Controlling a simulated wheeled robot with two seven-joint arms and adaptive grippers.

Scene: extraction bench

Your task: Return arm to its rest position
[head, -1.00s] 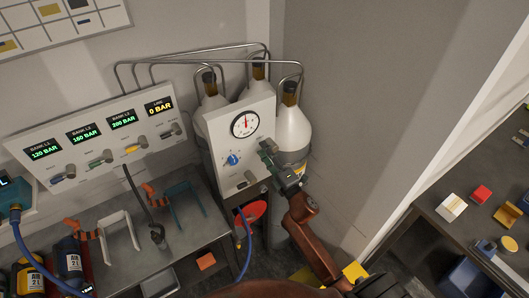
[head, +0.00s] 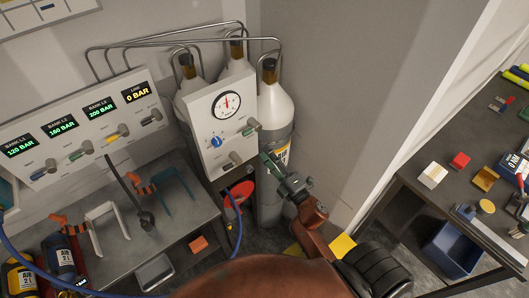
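My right arm (head: 312,215) reaches up from the bottom middle, bent at a brown joint. My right gripper (head: 270,160) is off the lower right edge of the white gauge panel (head: 206,130), apparently clear of its valves. The fingers are small and seen at a slant, so I cannot tell whether they are open or shut; I see nothing held. My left gripper is not in view.
White gas cylinders (head: 275,115) stand behind the panel. Left is a metal bench (head: 190,215) with stands. Right is a dark table (head: 415,185) with small items; a blue bin (head: 455,248) sits below it.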

